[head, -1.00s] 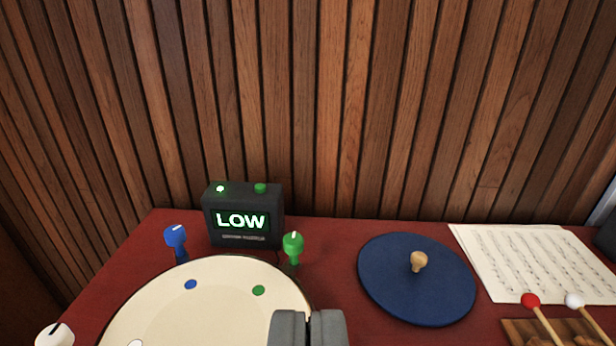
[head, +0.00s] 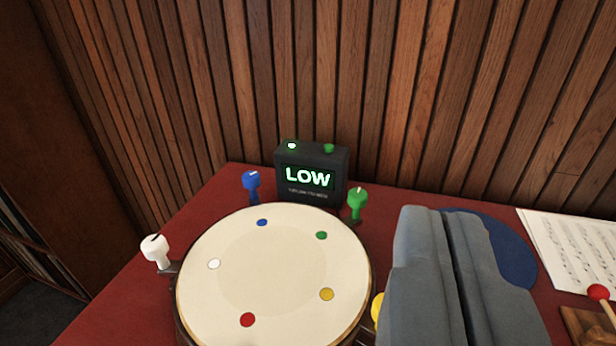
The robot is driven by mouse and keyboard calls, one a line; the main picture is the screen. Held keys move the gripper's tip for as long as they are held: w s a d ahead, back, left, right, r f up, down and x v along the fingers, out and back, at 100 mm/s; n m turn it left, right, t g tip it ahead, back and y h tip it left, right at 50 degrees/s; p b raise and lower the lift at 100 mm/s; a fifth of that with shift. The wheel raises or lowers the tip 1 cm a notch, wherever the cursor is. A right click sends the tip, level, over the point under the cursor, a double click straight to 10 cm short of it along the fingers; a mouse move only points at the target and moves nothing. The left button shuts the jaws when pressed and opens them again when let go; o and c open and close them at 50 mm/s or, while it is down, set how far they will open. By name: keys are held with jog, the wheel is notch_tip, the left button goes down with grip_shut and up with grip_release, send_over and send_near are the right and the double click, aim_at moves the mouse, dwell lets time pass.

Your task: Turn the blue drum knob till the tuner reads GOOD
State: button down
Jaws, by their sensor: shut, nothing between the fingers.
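The blue drum knob (head: 251,183) stands upright at the back left rim of the drum (head: 275,262), with a pale line on its top. The drum has a cream head with blue, green, white, yellow and red dots. The black tuner (head: 312,172) stands behind the drum and reads LOW in lit letters; a lit white button and a green button are on its top. My gripper (head: 440,212) is large in the lower right, shut and empty. It appears to the right of the drum, apart from the blue knob, and hides part of the table.
A green knob (head: 357,202), a white knob (head: 155,249) and a partly hidden yellow knob (head: 376,309) stand around the drum. A blue disc (head: 515,255) is partly behind my gripper. Sheet music (head: 575,250) and a red-headed mallet (head: 598,292) lie at right. Red table is clear at left.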

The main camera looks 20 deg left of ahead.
jog(key=c, duration=2.2)
grip_release()
jog(key=c, duration=1.8)
grip_release()
jog(key=o, duration=0.3)
jog(key=shift+w+a+r, duration=0.1)
jog(key=shift+w+a, duration=0.05)
jog(key=shift+w, duration=0.15)
jog(key=o, duration=0.4)
jog(key=w+a+g+y, duration=0.1)
jog(key=w+a+g, duration=0.2)
jog(key=w, duration=0.4)
jog(key=shift+a+r+n, duration=0.15)
jog(key=shift+r+n, duration=0.1)
jog(key=shift+n, duration=0.15)
jog(key=n+g, duration=0.2)
jog(key=g, duration=0.8)
send_near(250, 176)
jog(key=x, duration=0.9)
jog(key=shift+f, duration=0.1)
jog(key=shift+c, duration=0.4)
jog(key=c, duration=0.9)
